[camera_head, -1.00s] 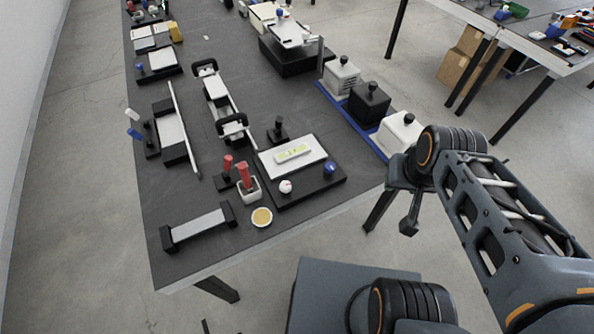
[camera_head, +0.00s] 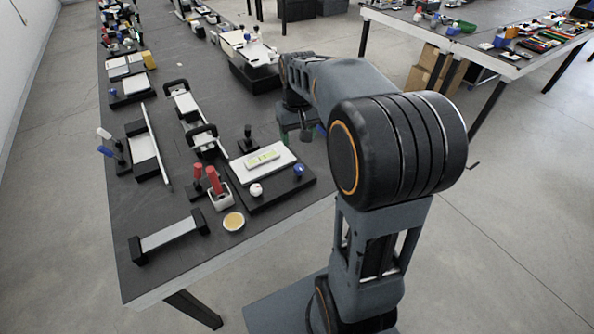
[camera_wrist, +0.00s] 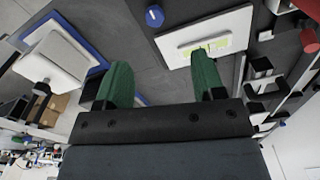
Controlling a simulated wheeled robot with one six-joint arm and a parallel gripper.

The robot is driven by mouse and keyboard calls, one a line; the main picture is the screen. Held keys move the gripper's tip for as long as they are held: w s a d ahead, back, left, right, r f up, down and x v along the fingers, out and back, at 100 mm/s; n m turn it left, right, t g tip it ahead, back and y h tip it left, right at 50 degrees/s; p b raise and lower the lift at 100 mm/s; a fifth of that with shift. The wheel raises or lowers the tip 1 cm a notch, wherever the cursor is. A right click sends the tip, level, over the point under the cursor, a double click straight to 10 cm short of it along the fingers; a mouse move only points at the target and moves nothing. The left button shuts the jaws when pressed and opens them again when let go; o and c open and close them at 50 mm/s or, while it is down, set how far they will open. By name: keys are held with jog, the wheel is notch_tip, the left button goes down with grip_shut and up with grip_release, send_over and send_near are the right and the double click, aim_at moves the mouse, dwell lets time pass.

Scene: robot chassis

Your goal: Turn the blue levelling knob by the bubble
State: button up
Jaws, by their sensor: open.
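The blue levelling knob (camera_head: 298,170) stands on the black base plate (camera_head: 270,200), at the right corner of a white plate. A yellow-green bubble vial (camera_head: 262,158) lies on that white plate. A white knob (camera_head: 256,190) stands at the near corner of the base. In the wrist view the blue knob (camera_wrist: 154,15) is near the top, with the vial (camera_wrist: 207,46) to its right, partly behind a finger. My gripper (camera_wrist: 163,82) has green fingers spread apart with nothing between them. In the head view my gripper (camera_head: 295,132) is beyond the knob, apart from it.
A black-handled post (camera_head: 248,136) stands behind the white plate. A white lidded box (camera_wrist: 52,62) on a blue-edged tray is at left in the wrist view.

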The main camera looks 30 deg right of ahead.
aim_at(299, 167)
jog(key=f, duration=0.5)
jog(key=w+d+f+b, duration=0.1)
jog(key=f, duration=0.4)
jog(key=w+f, duration=0.1)
jog(key=f, duration=0.4)
jog(key=shift+d, duration=0.25)
jog(key=shift+c, duration=0.4)
